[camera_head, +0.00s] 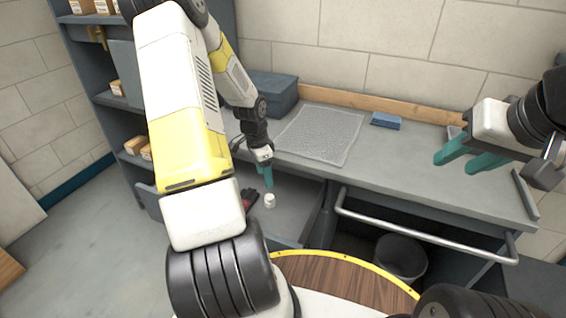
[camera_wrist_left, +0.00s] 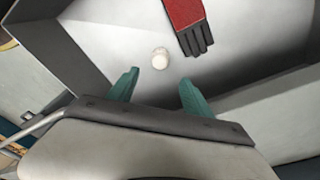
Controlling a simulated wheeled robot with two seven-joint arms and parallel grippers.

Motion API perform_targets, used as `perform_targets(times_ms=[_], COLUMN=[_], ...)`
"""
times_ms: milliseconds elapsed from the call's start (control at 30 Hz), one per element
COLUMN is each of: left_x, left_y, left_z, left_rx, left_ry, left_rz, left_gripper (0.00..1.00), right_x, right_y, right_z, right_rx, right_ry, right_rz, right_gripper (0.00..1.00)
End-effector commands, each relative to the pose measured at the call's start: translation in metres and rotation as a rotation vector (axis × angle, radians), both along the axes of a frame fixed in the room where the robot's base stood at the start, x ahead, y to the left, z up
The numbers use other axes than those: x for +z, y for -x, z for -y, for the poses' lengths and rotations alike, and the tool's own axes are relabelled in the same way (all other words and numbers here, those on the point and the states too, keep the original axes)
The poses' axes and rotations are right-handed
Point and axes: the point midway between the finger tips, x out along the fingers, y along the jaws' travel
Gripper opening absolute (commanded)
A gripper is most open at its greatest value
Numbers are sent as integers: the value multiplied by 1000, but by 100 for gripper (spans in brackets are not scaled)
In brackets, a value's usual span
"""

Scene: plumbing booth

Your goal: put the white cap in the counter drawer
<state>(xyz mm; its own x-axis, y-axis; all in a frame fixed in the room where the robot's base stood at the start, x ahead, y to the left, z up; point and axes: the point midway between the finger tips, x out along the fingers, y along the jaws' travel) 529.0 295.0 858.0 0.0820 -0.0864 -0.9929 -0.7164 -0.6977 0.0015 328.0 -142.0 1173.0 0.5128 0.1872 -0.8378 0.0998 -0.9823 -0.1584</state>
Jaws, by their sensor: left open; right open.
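The white cap (camera_head: 269,201) is inside the open counter drawer (camera_head: 290,228), below the tips of my left gripper (camera_head: 267,180). In the left wrist view the cap (camera_wrist_left: 160,58) shows as a small round piece against the light drawer floor, ahead of and apart from the two open teal fingers (camera_wrist_left: 155,88). I cannot tell for sure whether it touches the floor. My left gripper is open and empty, pointing down over the drawer. My right gripper (camera_head: 465,160) is open and empty above the right part of the counter.
A red and black glove (camera_wrist_left: 187,22) lies in the drawer beside the cap. The counter holds a grey mat (camera_head: 320,135), a blue sponge (camera_head: 386,121) and a grey-blue box (camera_head: 272,95). A metal rail (camera_head: 420,235) runs along the front right, above a dark bin (camera_head: 400,257).

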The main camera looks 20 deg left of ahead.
Motion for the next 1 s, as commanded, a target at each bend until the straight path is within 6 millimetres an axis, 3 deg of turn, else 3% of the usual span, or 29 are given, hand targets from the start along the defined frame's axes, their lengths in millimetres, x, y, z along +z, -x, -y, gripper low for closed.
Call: perform_targets(times_ms=[167,267,400,600,800,1000], left_x=[46,95,165,245,294,312], left_y=[2,10,34,86,148,190], left_z=[9,23,49,89,126,148], left_rx=[50,122,254,443,608,697], left_ry=[-37,-67,-76,-6,154,296], left_rz=[26,61,129,236,314,335], left_gripper=[58,58,58,58,58,58], right_x=[0,0,0,0,0,0], right_y=[0,0,0,0,0,0], right_z=[0,0,0,0,0,0], right_rx=[0,0,0,0,0,0], right_ry=[0,0,0,0,0,0], right_rz=[0,0,0,0,0,0], right_gripper=[41,41,41,41,41,41])
